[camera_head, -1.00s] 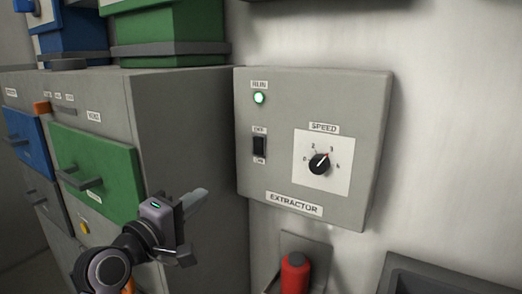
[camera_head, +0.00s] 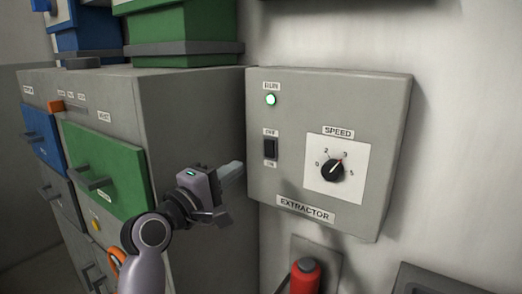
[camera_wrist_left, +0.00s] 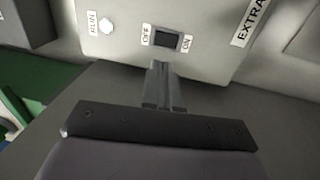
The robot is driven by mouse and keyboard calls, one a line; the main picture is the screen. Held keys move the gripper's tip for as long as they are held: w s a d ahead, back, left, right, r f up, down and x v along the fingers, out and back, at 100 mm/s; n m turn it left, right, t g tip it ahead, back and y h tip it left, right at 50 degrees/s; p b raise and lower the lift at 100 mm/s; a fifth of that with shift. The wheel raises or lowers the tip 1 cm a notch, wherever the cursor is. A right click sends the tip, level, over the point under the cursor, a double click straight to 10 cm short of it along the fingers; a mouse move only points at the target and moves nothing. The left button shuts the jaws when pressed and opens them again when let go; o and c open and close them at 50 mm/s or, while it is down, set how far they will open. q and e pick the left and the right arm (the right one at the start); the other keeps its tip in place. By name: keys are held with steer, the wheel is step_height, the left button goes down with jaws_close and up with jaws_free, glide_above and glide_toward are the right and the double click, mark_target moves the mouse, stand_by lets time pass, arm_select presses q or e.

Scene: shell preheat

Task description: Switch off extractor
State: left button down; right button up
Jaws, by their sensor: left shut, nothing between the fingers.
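The grey extractor panel (camera_head: 378,105) is on the wall, with a lit green RUN lamp (camera_head: 270,100). Below the lamp is a black rocker switch (camera_head: 270,148), marked OFF above and ON below. A SPEED knob (camera_head: 332,170) on a white plate has its pointer near 3. My left gripper (camera_head: 232,172) is shut and empty, just left of and below the switch in the head view. In the left wrist view its fingers (camera_wrist_left: 160,85) point at the switch (camera_wrist_left: 166,40), with a gap between. My right gripper is not in view.
A grey cabinet (camera_head: 190,110) with green (camera_head: 105,165) and blue (camera_head: 42,140) fronts stands left of the panel. A red cylinder (camera_head: 304,276) is below the panel. A dark grey box edge (camera_head: 450,280) is at lower right.

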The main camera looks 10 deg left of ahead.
mark_target(268, 145)
arm_select(q)
steer(key=p+x, duration=0.1)
steer(key=x, duration=0.9)
steer(key=shift+w+d, duration=0.1)
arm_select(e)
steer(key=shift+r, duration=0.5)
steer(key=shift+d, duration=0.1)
